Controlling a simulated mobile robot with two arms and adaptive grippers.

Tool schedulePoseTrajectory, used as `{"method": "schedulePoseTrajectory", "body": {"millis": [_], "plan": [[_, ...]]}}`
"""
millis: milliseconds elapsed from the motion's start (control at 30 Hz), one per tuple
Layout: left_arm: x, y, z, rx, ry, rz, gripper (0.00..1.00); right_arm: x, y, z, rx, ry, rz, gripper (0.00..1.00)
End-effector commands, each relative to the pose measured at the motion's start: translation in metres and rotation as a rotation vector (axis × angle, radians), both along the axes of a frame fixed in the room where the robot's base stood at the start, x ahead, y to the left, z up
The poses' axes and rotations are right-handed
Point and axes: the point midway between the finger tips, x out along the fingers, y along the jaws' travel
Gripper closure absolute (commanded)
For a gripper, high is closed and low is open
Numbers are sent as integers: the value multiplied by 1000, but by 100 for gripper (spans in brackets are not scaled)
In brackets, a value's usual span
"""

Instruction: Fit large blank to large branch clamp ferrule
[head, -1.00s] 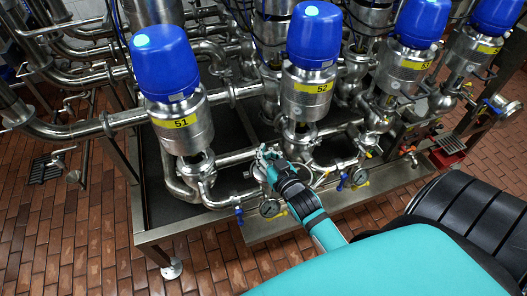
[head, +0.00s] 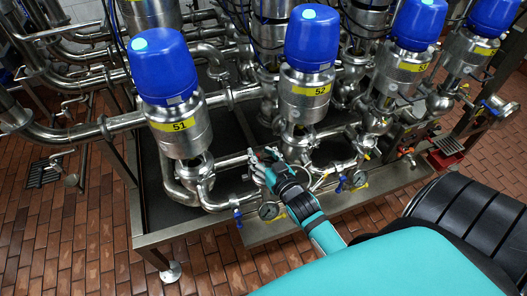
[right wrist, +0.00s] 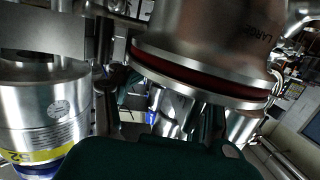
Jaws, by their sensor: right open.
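My right gripper (head: 264,161) is among the pipework between valves 51 and 52 in the head view. In the right wrist view, its dark fingers are apart. A large steel flanged part (right wrist: 205,45) with lettering that seems to read LARGE fills the top of that view. A dark red ring (right wrist: 195,78) runs along its rim above a steel flange, close to the fingertips. I cannot tell blank from ferrule here, or whether the fingers touch it. A small red spot shows by the gripper in the head view. My left gripper is not in view.
Valve 51 (head: 178,125) stands left of the gripper and valve 52 (head: 306,95) above right. The steel frame edge (head: 180,232) borders the tiled floor, which is clear.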

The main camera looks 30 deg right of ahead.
Motion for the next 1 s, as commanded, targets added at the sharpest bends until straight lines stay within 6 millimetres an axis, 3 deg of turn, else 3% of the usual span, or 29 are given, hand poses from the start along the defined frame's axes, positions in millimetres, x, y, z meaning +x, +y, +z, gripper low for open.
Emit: {"method": "schedulePoseTrajectory", "body": {"millis": [167, 600, 800, 1000], "plan": [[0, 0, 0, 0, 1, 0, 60, -15, 2, 1, 1, 2, 0, 59], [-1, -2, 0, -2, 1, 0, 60, -100, 11, 15, 0, 3, -1, 59], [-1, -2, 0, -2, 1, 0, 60, -116, 13, 18, 0, 0, 0, 59], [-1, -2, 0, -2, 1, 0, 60, -118, 13, 19, 0, 0, 0, 59]]}}
